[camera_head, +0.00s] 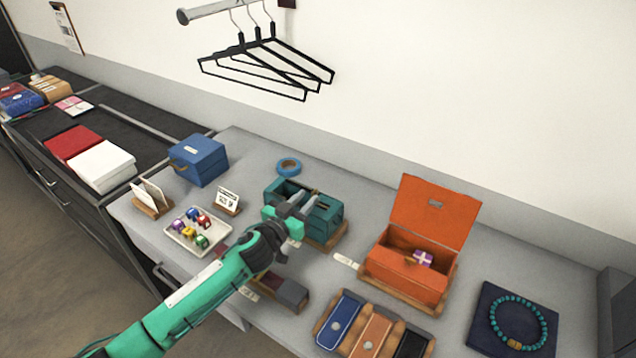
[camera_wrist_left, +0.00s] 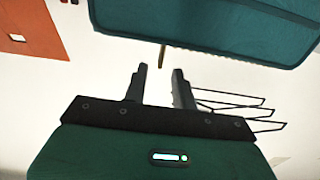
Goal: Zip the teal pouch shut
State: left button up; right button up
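The teal pouch (camera_head: 325,222) sits on a wooden stand on the grey counter, and its top looks partly open in the head view. It fills the top of the left wrist view (camera_wrist_left: 205,28), with a thin brass-coloured pull (camera_wrist_left: 162,56) sticking out from its edge. My left gripper (camera_head: 297,206) is at the pouch's near left side and hides part of it. In the left wrist view the two fingers (camera_wrist_left: 160,70) stand apart with a gap between them, and the pull is in line with this gap, around the fingertips. Contact cannot be told. My right gripper is in neither view.
An open orange box (camera_head: 405,275) stands right of the pouch. A blue box (camera_head: 198,160), a tray of small coloured items (camera_head: 180,238) and a blue tape roll (camera_head: 289,167) are to the left and behind. Several cases (camera_head: 372,335) lie in front; black hangers (camera_head: 265,65) hang above.

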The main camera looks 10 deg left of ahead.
pick_arm(q)
jog(key=shift+p+x, duration=0.55)
jog(key=shift+x, duration=2.65)
jog(key=shift+c, duration=0.2)
grip_shut()
